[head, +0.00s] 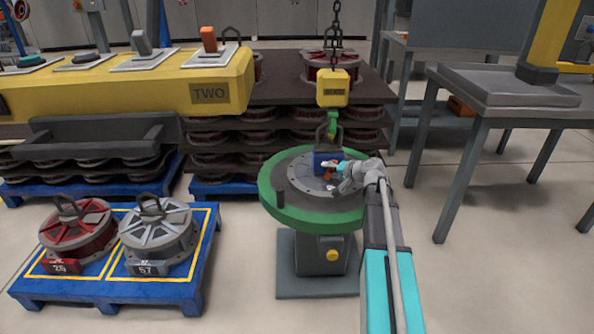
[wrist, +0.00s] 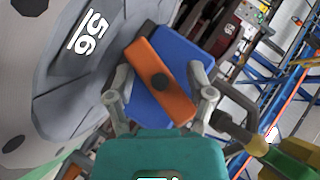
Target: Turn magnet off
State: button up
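A blue block with an orange lever, apparently the magnet (head: 318,162), sits on a grey disc (head: 296,172) on the green-rimmed round stand. The disc (wrist: 60,75) there carries the number 56. My gripper (head: 338,172) is at the block's near right side. In the wrist view its fingers (wrist: 160,85) are apart, one on each side of the lever. Whether either finger touches the lever is unclear.
A yellow hook block (head: 333,88) hangs on a chain above the stand (head: 310,215), its green hook (head: 332,122) close over the block. A yellow console (head: 160,92) marked TWO stands left. A blue pallet (head: 175,290) holds two drums. A grey table (head: 500,112) is right.

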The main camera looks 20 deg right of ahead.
jog(key=m+t+y+b, duration=0.1)
jog(key=m+y+b, duration=0.1)
jog(key=b, duration=0.1)
jog(key=m+t+y+b, duration=0.1)
jog(key=m+t+b, duration=0.1)
jog(key=b, duration=0.2)
jog(key=shift+f+y, duration=0.2)
jog(key=shift+y, duration=0.2)
jog(key=shift+t, duration=0.3)
jog(key=v, duration=1.4)
jog(key=shift+r, duration=0.2)
jog(key=shift+w+a+r+p, duration=0.1)
jog(key=shift+a+r+p, duration=0.25)
jog(key=shift+a+p, duration=0.05)
jog(key=s+a+r+n+g+h+p, duration=0.1)
jog(key=a+r+g+p, duration=0.3)
jog(key=a+p, duration=0.4)
jog(key=s+a+r+n+g+h+p, duration=0.1)
jog(key=s+a+r+n+g+p, duration=0.2)
jog(key=a+r+p, duration=0.4)
jog(key=s+a+r+n+g+h+p, duration=0.1)
jog(key=a+r+n+g+p, duration=0.3)
jog(key=a+p, duration=0.5)
jog(key=s+r+g+p, duration=0.1)
jog(key=p, duration=0.6)
jog(key=shift+a+r+p, duration=0.25)
jog(key=shift+r+p, duration=0.05)
jog(key=shift+s, duration=0.1)
